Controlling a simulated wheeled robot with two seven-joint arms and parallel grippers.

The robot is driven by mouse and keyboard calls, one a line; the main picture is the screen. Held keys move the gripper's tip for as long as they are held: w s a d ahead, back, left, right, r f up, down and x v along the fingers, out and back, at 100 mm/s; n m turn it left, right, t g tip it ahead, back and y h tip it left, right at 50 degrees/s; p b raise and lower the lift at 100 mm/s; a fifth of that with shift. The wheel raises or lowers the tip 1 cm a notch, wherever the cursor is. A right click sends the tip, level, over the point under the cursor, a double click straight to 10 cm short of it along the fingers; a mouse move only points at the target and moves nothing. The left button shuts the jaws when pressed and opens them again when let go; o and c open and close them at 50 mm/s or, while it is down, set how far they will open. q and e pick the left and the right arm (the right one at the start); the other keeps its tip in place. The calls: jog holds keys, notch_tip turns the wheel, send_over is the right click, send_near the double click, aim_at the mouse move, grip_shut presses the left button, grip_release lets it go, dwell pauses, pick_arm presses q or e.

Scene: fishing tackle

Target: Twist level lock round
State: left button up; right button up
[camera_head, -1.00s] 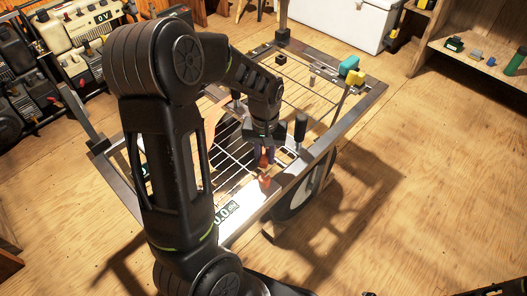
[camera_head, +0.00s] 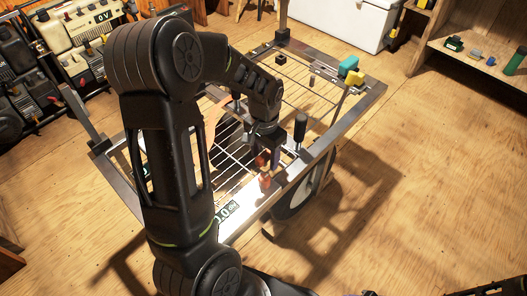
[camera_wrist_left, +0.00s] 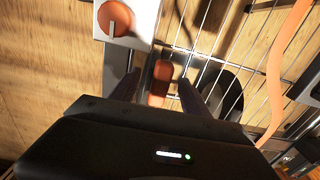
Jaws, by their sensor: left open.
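My left gripper (camera_head: 268,158) points down over the near side of the wire-grid cart. Its fingers are apart. In the left wrist view the gripper (camera_wrist_left: 158,92) has an upright-looking orange-red piece (camera_wrist_left: 161,78) in the gap between its two dark fingers, and contact is not clear. A round orange knob (camera_wrist_left: 115,17) with a thin pointer line sits on a pale plate beyond the fingers, apart from them. In the head view a small red knob (camera_head: 265,181) shows just below the fingertips, on the cart's frame. I cannot tell which orange part is the level lock. My right gripper is out of view.
The cart has a metal frame (camera_head: 335,127) and a wheel (camera_head: 297,199). A dark upright handle (camera_head: 300,127) stands close right of the gripper. An orange strap (camera_wrist_left: 275,75) crosses the wire grid. A teal and yellow piece (camera_head: 350,70) sits at the far right corner.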

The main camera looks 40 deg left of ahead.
pick_arm(q)
notch_tip(320, 180, up, 7)
jog(key=p, duration=0.6)
dwell(0.7)
